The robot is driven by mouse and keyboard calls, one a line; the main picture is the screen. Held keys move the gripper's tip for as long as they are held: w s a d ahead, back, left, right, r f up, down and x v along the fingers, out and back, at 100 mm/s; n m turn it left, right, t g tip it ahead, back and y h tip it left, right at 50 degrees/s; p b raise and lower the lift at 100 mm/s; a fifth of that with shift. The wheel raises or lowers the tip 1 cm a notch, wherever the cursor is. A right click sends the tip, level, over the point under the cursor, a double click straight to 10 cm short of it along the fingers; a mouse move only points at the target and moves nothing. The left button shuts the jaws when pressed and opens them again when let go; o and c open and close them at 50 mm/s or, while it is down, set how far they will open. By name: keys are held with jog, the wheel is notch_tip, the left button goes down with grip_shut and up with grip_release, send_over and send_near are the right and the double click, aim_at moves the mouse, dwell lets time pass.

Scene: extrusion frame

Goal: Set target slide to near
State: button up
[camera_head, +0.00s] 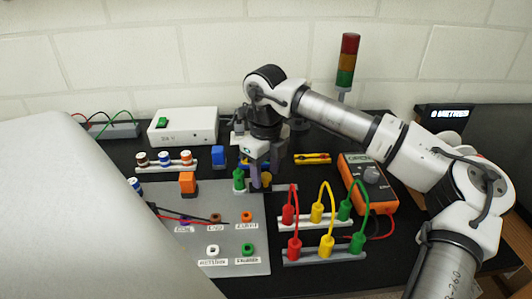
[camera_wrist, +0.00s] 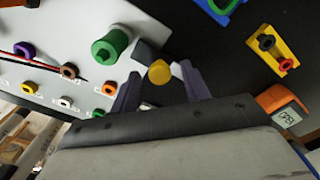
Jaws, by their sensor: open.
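My gripper (camera_head: 262,183) points down over the back right part of the grey panel (camera_head: 232,258). In the wrist view my gripper (camera_wrist: 158,78) is open, with one finger on each side of a yellow round knob (camera_wrist: 159,72). A dark grey piece (camera_wrist: 148,56) sits beside the knob. I take the knob to be the target slide's handle, but no label for it is readable. I cannot tell whether the fingers touch it. In the head view the gripper mostly hides this spot.
A green knob (camera_head: 239,180) stands close left of my gripper. Red, yellow and green plug leads (camera_head: 318,212) stand close to its right. An orange meter (camera_head: 367,183) is further right.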

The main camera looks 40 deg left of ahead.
aim_at(266, 175)
notch_tip(266, 175, up, 14)
jog(key=b, duration=0.1)
dwell(0.5)
jog(key=shift+f, duration=0.15)
dwell(0.3)
